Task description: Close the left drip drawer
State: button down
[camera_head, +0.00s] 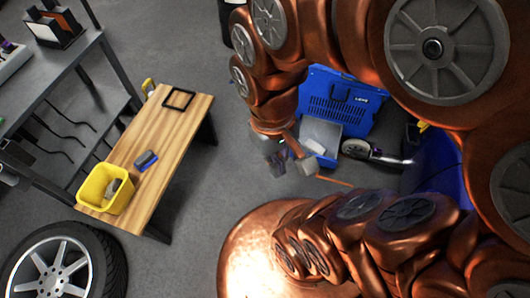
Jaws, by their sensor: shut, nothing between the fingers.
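A blue machine housing (345,98) with a slotted face stands at upper centre. A pale grey, open-topped box (322,130) sticks out from its front on the left side. It looks like the left drip drawer, pulled out, with a small white and blue item (314,146) at its front. My gripper (290,164) is low in front of the box, at its lower left. It is shut and empty. It is small and partly confused with my wrist, so I cannot tell whether it touches the drawer. My copper arm hides much of the machine's right side.
A wooden bench (176,132) at left carries a yellow bin (92,190), a blue block (146,160) and a black frame (178,98). A wheel with a tyre (60,270) is at lower left. Grey floor between bench and machine is clear.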

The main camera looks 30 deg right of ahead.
aim_at(326, 134)
jog(key=u, duration=1.8)
jog(key=i, duration=1.1)
jog(key=z, duration=2.85)
